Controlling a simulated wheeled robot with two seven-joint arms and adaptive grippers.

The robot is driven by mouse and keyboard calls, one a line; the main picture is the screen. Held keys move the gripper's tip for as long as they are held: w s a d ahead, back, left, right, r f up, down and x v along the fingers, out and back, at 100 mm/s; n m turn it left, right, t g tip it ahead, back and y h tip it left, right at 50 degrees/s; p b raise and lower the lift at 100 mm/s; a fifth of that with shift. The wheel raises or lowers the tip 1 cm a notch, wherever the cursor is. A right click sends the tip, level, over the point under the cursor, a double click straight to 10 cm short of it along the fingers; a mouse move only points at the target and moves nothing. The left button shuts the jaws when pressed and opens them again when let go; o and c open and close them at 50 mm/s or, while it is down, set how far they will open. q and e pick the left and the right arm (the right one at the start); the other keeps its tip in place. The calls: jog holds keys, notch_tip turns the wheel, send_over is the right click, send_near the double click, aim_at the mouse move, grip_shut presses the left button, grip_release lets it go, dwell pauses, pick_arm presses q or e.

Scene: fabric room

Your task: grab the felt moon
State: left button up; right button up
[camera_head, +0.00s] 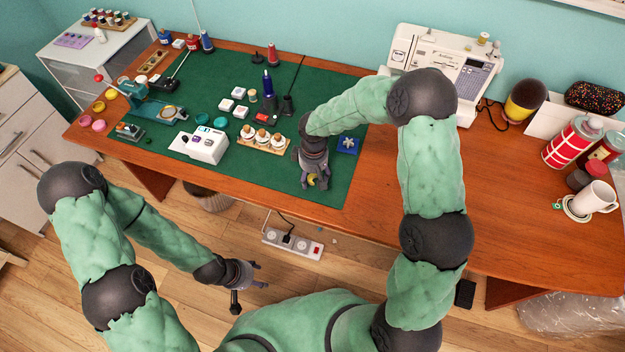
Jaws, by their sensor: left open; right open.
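The felt moon (312,180) is a small yellow crescent near the front edge of the green mat (340,188). My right gripper (316,184) is directly over it, pointing down, with its fingers open around or just above the moon. The fingers hide part of the moon, and I cannot tell whether they touch it. My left gripper (254,275) is open and empty, out in front of the desk and below its edge, far from the moon.
A blue square with a white shape (348,145) lies right of my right gripper. A wooden rack of spools (263,145) and a white device (202,145) stand to the left. A sewing machine (450,65) is behind.

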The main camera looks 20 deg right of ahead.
jog(key=c, duration=0.8)
jog(key=shift+r, duration=0.1)
